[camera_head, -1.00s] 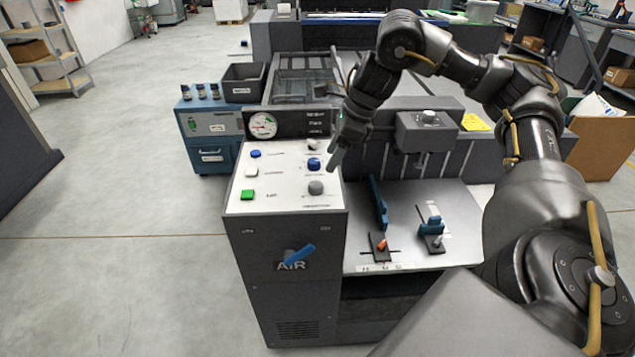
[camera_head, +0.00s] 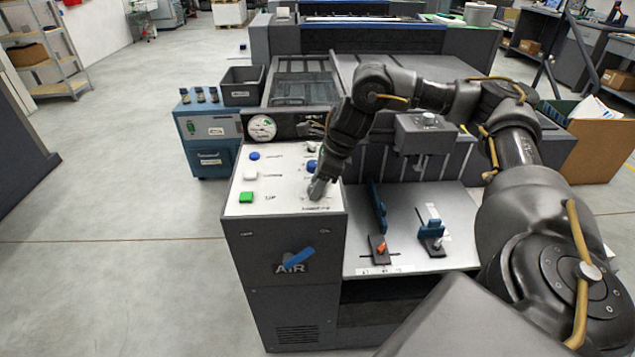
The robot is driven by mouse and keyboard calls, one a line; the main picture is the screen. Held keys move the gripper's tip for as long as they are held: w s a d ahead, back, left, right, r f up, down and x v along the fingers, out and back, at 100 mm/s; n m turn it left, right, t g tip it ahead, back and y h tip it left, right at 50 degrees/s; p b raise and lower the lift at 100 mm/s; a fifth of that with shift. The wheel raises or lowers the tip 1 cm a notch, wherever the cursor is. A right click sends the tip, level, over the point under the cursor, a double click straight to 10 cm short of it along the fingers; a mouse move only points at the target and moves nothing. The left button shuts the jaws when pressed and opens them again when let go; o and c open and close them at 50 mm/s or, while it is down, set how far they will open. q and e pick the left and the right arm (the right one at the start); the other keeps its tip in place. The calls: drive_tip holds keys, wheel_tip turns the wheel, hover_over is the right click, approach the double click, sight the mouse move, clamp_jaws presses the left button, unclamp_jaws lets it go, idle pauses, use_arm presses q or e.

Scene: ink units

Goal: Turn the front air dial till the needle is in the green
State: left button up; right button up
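The gauge (camera_head: 262,127) is a round white dial face with a green part, at the back left of the white control panel (camera_head: 285,190). Its needle is too small to read. My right gripper (camera_head: 318,188) points down at the front right of the panel, over the spot of the grey front knob. The fingers hide most of that knob, and I cannot tell whether they are closed on it. A blue lever (camera_head: 299,257) sits by the word AIR on the cabinet's front face. My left gripper is not in view.
A green button (camera_head: 246,197), a white button (camera_head: 250,174) and a blue button (camera_head: 254,156) line the panel's left side. A metal shelf (camera_head: 410,205) with small blue clamps lies to the right. The floor at left is clear.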

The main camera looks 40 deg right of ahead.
drive_tip(key=c, duration=0.7)
